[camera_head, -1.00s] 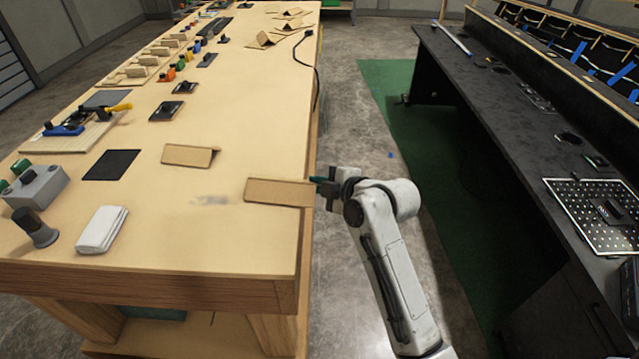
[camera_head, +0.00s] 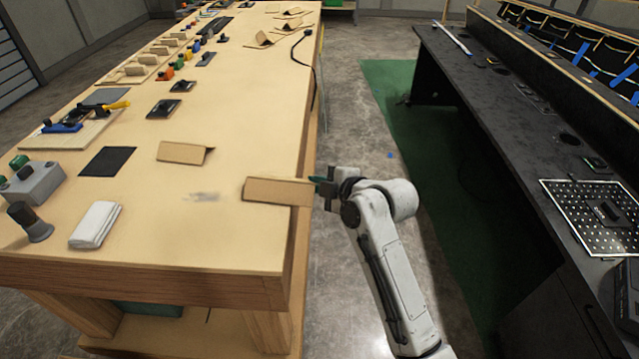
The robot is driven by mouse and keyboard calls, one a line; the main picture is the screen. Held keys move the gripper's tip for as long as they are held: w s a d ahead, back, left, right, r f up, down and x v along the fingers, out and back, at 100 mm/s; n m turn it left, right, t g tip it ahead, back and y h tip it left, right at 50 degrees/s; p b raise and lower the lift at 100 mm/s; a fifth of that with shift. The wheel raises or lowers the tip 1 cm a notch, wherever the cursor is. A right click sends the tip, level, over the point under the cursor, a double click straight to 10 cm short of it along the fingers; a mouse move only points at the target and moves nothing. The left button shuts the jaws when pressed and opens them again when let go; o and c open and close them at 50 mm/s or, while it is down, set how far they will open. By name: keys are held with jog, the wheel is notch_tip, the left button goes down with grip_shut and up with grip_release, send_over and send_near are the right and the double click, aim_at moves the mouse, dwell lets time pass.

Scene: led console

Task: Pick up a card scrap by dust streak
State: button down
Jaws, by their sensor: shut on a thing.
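A tan card scrap (camera_head: 277,191) is at the right edge of the wooden workbench, with its right end overhanging. My gripper (camera_head: 319,187) is shut on that right end, just off the bench edge. I cannot tell whether the scrap touches the bench top. A grey dust streak (camera_head: 201,197) lies on the bench just left of the scrap. A second folded card scrap (camera_head: 184,152) lies farther back and left of it, apart from my gripper.
The workbench (camera_head: 190,240) holds a folded white cloth (camera_head: 95,224), a dark mat (camera_head: 108,161) and a grey box (camera_head: 33,183) at left. A black cable (camera_head: 302,60) hangs over its right edge. A dark console desk (camera_head: 500,110) stands right, with open floor between.

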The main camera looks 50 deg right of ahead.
jog(key=c, duration=1.1)
grip_release()
jog(key=shift+c, duration=0.2)
jog(key=b+v, duration=0.1)
jog(key=v, duration=1)
